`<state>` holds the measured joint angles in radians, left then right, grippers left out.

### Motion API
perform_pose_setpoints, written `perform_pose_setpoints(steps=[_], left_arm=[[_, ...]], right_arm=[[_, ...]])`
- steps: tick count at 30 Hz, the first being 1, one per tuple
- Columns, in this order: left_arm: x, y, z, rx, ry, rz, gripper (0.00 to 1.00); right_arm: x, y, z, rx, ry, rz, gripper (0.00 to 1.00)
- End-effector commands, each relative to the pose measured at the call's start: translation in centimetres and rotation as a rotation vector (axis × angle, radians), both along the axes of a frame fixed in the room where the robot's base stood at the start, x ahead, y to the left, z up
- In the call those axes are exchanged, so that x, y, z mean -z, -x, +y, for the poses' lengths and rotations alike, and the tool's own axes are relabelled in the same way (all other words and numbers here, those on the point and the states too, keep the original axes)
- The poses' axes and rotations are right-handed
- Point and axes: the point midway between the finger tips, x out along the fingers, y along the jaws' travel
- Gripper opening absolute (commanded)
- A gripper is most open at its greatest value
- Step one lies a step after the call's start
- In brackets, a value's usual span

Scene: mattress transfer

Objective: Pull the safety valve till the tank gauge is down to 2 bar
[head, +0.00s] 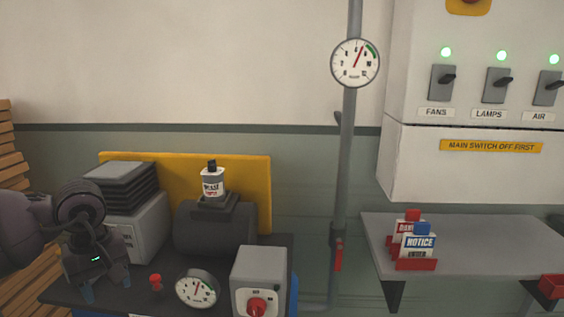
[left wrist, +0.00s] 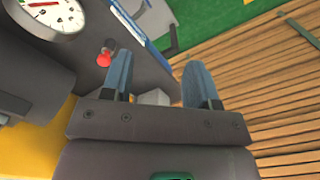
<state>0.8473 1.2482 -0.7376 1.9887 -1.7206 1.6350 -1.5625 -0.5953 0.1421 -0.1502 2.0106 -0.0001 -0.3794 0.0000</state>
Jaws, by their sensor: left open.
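The safety valve's small red knob (head: 155,281) stands on the dark compressor top, left of the round white tank gauge (head: 197,289). The gauge's red needle points up and slightly right; its numbers are too small to read surely. My left gripper (head: 107,287) is open and empty, left of the red knob and apart from it, with its blue fingertips pointing down. In the left wrist view the red knob (left wrist: 103,59) lies just outside the left finger, and the gauge (left wrist: 45,14) is partly cut off at the top left. My right gripper is not in view.
A grey switch box (head: 259,270) with a red rotary knob stands right of the gauge. A dark motor housing (head: 215,230) carries a small can (head: 212,182). Another gauge (head: 355,63) hangs on the wall pipe. A shelf (head: 480,245) holds notice cards. Wooden slats (left wrist: 260,80) lie at left.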

Motion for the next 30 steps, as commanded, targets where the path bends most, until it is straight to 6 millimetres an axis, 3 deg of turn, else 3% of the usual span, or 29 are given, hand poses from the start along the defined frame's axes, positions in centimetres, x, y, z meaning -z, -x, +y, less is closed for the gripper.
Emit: perform_pose_setpoints(steps=[8,11,16,21,24,27,30], left_arm=[[-0.7,-1.4,-4.5,-0.322,0.293,-0.040,0.54],[-2.2,-1.8,-6.9,-0.453,0.463,-0.013,0.54],[-6.0,-2.6,-12.7,-0.703,0.837,0.138,0.54],[-9.1,-3.0,-17.2,-0.997,1.198,0.462,0.54],[-10.2,-3.5,-18.5,-1.195,1.384,0.720,0.54],[-10.4,-4.4,-18.6,-1.410,1.541,1.024,0.54],[-9.3,-5.6,-17.7,-1.641,1.661,1.365,0.54]], right_arm=[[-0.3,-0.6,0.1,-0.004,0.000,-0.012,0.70],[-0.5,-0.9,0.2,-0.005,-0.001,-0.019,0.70],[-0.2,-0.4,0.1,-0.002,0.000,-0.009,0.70],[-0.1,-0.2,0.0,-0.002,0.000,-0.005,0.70],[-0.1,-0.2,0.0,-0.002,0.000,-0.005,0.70],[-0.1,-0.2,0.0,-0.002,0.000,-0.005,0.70],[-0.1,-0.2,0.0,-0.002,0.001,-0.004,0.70]])
